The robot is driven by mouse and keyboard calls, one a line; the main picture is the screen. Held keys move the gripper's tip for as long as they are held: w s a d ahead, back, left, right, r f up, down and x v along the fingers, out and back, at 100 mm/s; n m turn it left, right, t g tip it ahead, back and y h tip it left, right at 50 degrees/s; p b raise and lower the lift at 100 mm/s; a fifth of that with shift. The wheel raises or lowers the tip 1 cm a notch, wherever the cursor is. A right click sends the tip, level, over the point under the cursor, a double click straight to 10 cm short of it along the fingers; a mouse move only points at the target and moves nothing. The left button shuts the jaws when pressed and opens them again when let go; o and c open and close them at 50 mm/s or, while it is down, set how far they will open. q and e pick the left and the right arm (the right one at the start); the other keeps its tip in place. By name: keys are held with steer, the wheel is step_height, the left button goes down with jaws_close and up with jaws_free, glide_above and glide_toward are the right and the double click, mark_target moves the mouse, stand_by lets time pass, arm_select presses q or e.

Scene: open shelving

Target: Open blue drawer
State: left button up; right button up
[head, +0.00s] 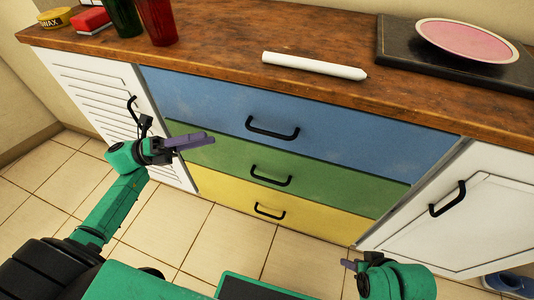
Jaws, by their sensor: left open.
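The blue drawer (345,130) is the top one of three in the cabinet, and its front looks flush with the cabinet. Its black bar handle (272,129) sits near the middle of the front. My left gripper (210,139) is open and empty in front of the drawers, to the left of the blue drawer's handle and apart from it. My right gripper (350,264) is low at the bottom right, away from the drawers; its fingers are too small and partly turned to tell how far apart they are.
A green drawer (330,172) and a yellow drawer (320,217) lie below. White doors flank them, left (90,95) and right (490,215). The wooden countertop (220,60) holds a white candle-like stick (313,66), a pink plate (467,40), red and green glasses, and a wax tin.

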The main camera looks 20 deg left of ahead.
mark_target(261, 132)
arm_select(q)
steer(key=shift+m+g, duration=0.9)
steer(key=x, duration=0.5)
steer(key=p+x, duration=0.1)
steer(key=x, duration=0.4)
steer(key=s+x, duration=0.1)
steer(key=x, duration=0.4)
steer(key=shift+d+r, duration=0.1)
steer(key=shift+r, duration=0.25)
jaws_close()
arm_select(e)
steer(key=shift+s+d+r+g+h, duration=0.2)
steer(key=shift+s+d+r, duration=0.1)
steer(key=shift+d+r, duration=0.25)
steer(key=shift+s+d+r+g+h, duration=0.1)
steer(key=shift+s+d+r+g, duration=0.2)
steer(key=shift+r, duration=0.35)
